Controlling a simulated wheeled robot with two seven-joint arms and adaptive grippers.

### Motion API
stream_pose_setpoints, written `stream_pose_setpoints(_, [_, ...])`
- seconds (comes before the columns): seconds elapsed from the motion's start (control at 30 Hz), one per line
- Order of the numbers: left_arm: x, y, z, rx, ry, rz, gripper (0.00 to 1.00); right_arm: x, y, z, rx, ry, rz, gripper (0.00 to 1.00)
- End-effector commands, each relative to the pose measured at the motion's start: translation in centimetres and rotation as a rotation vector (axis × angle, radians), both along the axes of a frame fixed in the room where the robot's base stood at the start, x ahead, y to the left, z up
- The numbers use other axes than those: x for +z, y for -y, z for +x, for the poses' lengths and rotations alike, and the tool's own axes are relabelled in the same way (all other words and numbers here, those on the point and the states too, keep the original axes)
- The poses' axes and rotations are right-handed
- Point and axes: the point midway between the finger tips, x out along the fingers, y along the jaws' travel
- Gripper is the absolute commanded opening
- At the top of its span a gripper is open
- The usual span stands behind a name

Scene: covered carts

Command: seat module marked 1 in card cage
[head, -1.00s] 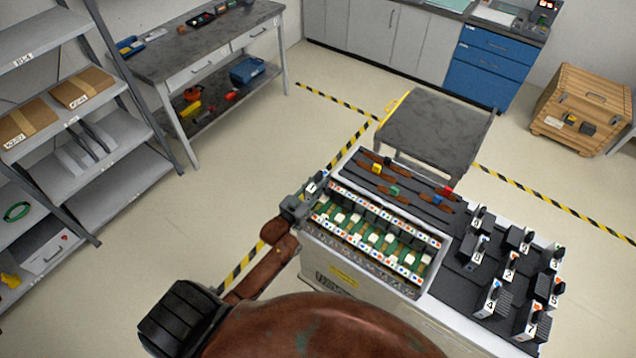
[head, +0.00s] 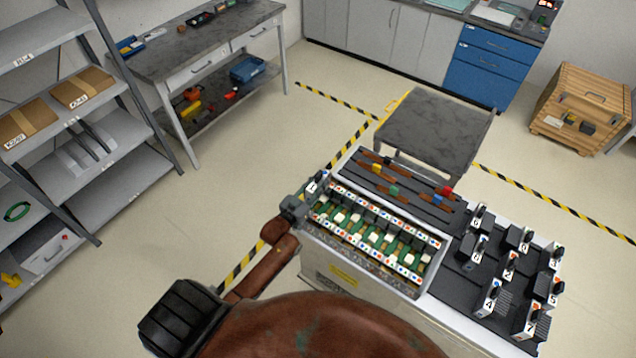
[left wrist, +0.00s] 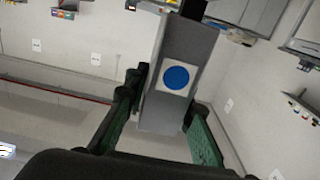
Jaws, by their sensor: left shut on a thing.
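My left gripper (head: 293,208) is at the left end of the card cage (head: 338,257). It is shut on a module (head: 312,187) whose white face carries a dark mark, too small to read surely. In the left wrist view the held module (left wrist: 178,105) is a grey block with a blue disc on a white square, between the green-padded fingers (left wrist: 163,105). The module appears at or above the cage's left end; I cannot tell whether it touches. The cage shows a row of green boards and white connectors, with coloured marks along both rails. My right gripper is out of view.
Several numbered modules (head: 493,300) stand on a dark mat (head: 459,292) right of the cage. Dark strips with coloured blocks (head: 445,191) lie behind it. A grey cart (head: 433,125) stands beyond; a shelf rack (head: 100,140) and workbench (head: 200,55) are at left.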

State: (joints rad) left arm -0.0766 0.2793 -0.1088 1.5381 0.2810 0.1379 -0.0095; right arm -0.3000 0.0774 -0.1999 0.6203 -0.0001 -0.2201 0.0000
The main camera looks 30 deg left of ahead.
Motion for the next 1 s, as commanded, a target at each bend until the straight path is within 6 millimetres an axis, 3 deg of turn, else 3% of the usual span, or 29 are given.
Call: stream_pose_setpoints(1.0, [-0.73,0.0,0.06,0.0,0.003,0.0,0.0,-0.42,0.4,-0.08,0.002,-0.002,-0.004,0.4])
